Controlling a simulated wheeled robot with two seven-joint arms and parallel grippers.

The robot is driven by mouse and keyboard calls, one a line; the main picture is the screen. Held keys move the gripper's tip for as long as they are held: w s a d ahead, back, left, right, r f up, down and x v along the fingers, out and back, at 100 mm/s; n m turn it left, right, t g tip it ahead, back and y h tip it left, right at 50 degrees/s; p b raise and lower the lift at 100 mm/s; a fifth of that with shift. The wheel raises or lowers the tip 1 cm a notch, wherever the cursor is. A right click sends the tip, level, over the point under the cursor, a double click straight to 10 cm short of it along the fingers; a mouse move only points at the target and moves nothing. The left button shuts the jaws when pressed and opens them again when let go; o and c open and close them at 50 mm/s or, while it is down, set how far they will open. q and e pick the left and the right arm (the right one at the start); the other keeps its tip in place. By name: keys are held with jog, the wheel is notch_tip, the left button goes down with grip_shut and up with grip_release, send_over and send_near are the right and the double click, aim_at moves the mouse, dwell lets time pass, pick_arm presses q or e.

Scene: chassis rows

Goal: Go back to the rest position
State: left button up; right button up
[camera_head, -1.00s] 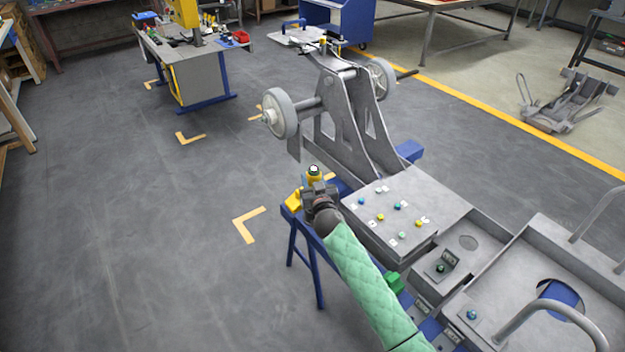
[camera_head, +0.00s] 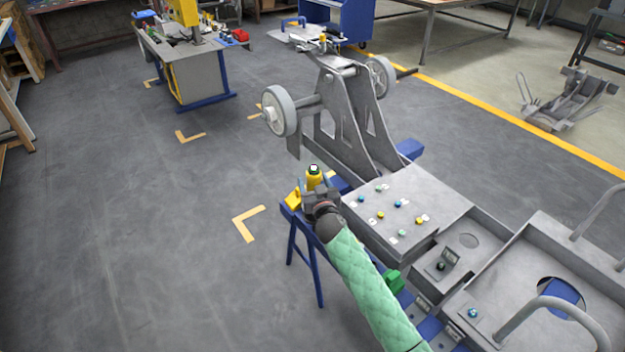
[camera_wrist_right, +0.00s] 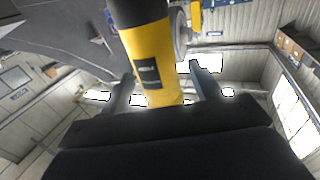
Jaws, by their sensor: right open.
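My right gripper (camera_head: 317,186) is at the blue stand beside the grey chassis, at the end of my green-sleeved arm. Its two fingers are spread, and it is open. A yellow cylinder (camera_head: 314,179) with a dark, white-ringed top stands upright between or just beyond the fingers. In the right wrist view this yellow cylinder (camera_wrist_right: 152,68) shows a black label and a black upper part. It lies between the open fingers of the right gripper (camera_wrist_right: 163,85), with gaps visible on both sides. My left gripper is not in view.
The grey chassis (camera_head: 430,195) with coloured buttons and a raised wheeled frame (camera_head: 350,110) lies right of and beyond my gripper. A blue trestle (camera_head: 318,270) stands under it. A workbench (camera_head: 195,75) is at the back left. The floor on the left is clear.

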jog(key=s+d+g+h, duration=0.1)
jog(key=s+d+g, duration=0.2)
jog(key=s, duration=0.3)
jog(key=s+d+f+n+g+h, duration=0.1)
jog(key=s+d+g+h, duration=0.2)
jog(key=s, duration=0.4)
jog(key=s+d+g, duration=0.3)
jog(key=s+d, duration=0.1)
jog(key=s, duration=0.2)
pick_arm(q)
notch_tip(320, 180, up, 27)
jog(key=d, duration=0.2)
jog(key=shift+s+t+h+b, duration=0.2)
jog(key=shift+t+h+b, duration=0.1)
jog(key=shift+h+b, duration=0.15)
pick_arm(e)
jog(key=s+d+f+g, duration=0.1)
jog(key=s+f, duration=0.3)
jog(key=s, duration=0.7)
jog(key=s+d+f+m+g, duration=0.1)
jog(key=s+d+f+g, duration=0.1)
jog(key=s, duration=0.9)
jog(key=s+d+f+g+y, duration=0.1)
jog(key=s+f+g, duration=0.2)
jog(key=s, duration=0.9)
notch_tip(320, 180, down, 3)
jog(key=shift+d+f+m, duration=0.1)
jog(key=shift+d+m, duration=0.1)
jog(key=shift+m, duration=0.1)
